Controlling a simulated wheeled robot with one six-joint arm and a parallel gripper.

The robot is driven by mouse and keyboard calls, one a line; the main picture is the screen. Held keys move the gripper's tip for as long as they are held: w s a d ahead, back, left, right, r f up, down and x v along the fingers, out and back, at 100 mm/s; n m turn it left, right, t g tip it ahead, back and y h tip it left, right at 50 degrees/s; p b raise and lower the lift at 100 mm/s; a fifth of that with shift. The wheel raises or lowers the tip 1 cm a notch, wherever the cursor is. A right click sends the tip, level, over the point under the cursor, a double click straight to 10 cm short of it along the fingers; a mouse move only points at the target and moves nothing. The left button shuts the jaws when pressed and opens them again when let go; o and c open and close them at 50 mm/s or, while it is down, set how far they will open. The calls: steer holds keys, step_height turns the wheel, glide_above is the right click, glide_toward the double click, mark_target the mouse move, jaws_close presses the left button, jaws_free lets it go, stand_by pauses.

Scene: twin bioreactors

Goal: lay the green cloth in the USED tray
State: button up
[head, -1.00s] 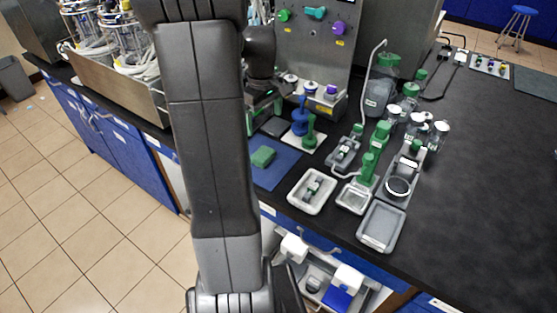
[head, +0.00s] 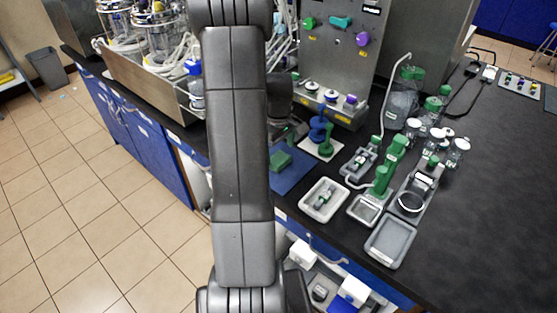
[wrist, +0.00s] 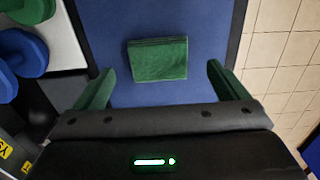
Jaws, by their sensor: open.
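The green cloth (head: 281,162) is a small folded rectangle lying flat on a blue mat (head: 291,181) near the bench's front edge. In the wrist view the cloth (wrist: 158,59) lies ahead of and between the two green fingers of my gripper (wrist: 160,76). The fingers are wide apart and empty, and the cloth is clear of both. In the head view my arm hides most of the gripper. An empty grey tray (head: 392,242) lies at the bench front on the right. I cannot read which tray is marked USED.
Right of the mat are a white tray (head: 309,198) holding a small part, a small tray (head: 364,209) and green-capped bottles. A blue and green stand (wrist: 28,50) is left of the mat in the wrist view. Bare black bench lies far right.

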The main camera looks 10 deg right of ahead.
mark_target(278, 158)
steer(key=shift+w+f, duration=0.15)
steer(key=shift+f, duration=1.55)
steer(key=c, duration=1.1)
steer(key=shift+r, duration=0.1)
steer(key=shift+c, duration=0.2)
